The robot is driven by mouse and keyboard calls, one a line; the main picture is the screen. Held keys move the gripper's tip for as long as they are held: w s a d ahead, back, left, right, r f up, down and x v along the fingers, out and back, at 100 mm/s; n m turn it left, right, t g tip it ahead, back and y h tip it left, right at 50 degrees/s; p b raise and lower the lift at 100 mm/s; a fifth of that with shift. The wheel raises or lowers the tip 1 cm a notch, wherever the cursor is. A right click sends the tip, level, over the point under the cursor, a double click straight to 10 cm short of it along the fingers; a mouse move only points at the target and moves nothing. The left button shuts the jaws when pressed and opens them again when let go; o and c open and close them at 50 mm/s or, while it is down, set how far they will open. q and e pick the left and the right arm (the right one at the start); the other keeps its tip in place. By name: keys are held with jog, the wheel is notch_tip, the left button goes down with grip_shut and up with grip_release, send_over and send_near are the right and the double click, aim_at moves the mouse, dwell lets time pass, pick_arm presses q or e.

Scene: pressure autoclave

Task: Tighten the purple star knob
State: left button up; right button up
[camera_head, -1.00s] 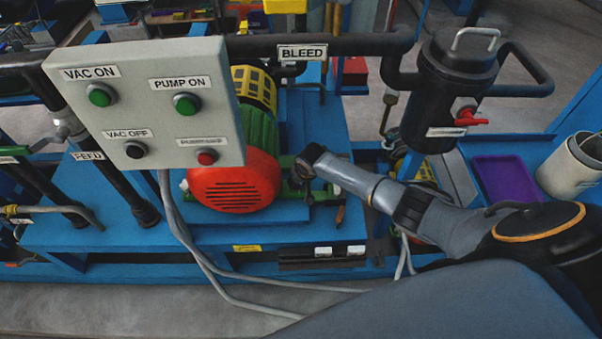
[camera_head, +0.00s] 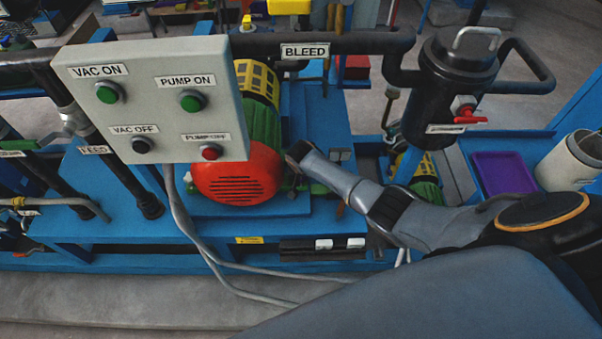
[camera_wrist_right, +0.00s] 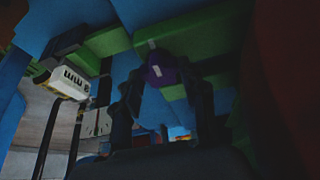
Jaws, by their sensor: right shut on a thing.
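The purple star knob (camera_wrist_right: 162,70) shows in the right wrist view, under a green beam (camera_wrist_right: 200,38). It sits between the two dark fingers of my right gripper (camera_wrist_right: 160,82), which are shut on it. The picture is dark there, so the exact finger contact is hard to see. In the head view my right arm comes in from the right and reaches down beside the red motor cover (camera_head: 236,176). The knob and the right gripper's fingers are hidden in that view. My left gripper is in neither view.
A grey control panel (camera_head: 150,68) with green, black and red buttons stands at the left. The black BLEED pipe (camera_head: 370,43) runs above the arm to a black vessel (camera_head: 450,95). Grey cables (camera_head: 205,240) hang below the panel. A white connector (camera_wrist_right: 66,83) is left of the knob.

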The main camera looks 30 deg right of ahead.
jog(key=o, duration=1.2)
jog(key=shift+c, duration=0.2)
jog(key=shift+s+a+r, duration=0.1)
jog(key=shift+s+r, duration=0.05)
jog(key=shift+r, duration=0.45)
jog(key=shift+s+a+r, duration=0.25)
jog(key=shift+s+r, duration=0.35)
jog(key=shift+r, duration=0.2)
jog(key=s+a, duration=0.5)
jog(key=s, duration=0.5)
jog(key=shift+s+a, duration=0.15)
jog(key=shift+s, duration=0.05)
